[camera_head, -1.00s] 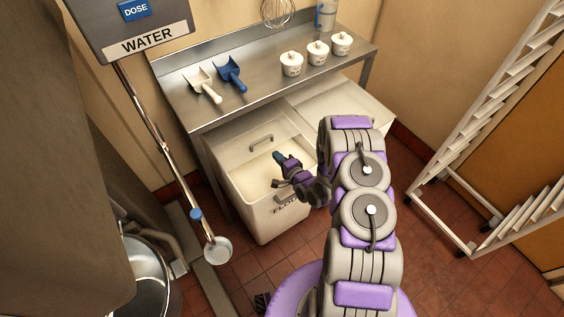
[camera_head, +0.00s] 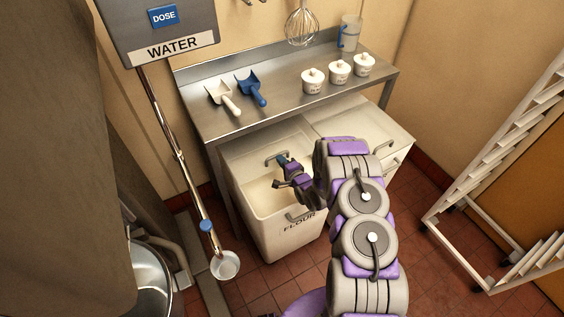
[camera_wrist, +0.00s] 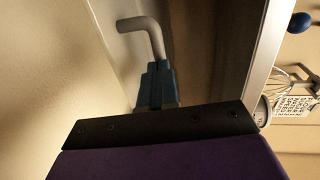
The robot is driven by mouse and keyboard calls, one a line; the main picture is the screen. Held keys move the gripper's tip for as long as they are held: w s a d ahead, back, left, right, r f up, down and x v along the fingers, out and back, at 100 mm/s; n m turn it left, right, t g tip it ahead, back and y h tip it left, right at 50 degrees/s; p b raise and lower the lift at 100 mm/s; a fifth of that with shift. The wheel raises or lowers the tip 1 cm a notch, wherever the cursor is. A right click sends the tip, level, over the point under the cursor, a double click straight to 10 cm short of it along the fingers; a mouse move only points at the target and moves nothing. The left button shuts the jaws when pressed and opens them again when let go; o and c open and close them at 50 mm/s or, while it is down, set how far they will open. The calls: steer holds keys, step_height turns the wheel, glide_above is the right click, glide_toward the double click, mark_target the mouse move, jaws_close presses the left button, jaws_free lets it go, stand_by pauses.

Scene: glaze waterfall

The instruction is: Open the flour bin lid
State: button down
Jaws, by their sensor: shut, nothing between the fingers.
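The flour bin (camera_head: 289,242) is a white tub lettered FLOUR under the steel table. Its top is open at the front, and pale flour (camera_head: 262,194) shows inside. A pale lid panel (camera_head: 249,160) with a grey bar handle (camera_head: 275,155) is at the back of the bin. My gripper (camera_head: 284,161) is shut and empty, its blue fingertips over the bin close to that handle. In the wrist view the fingertips (camera_wrist: 158,70) are just below the bent end of the handle (camera_wrist: 141,25); I cannot tell whether they touch.
The steel table (camera_head: 285,99) overhangs the back of the bin and carries scoops, tubs and a jug. A second white bin (camera_head: 375,135) stands right of the flour bin. The water pipe (camera_head: 184,160) is left, a white rack (camera_head: 500,160) right.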

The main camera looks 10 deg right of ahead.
steer(key=shift+w, duration=0.1)
steer(key=shift+r+p+x, duration=0.2)
steer(key=shift+p+x, duration=0.2)
steer(key=shift+x, duration=0.6)
steer(key=shift+r+p+x, duration=0.2)
steer(key=shift+p+x, duration=0.15)
steer(key=shift+x, duration=0.65)
steer(key=shift+a, duration=0.1)
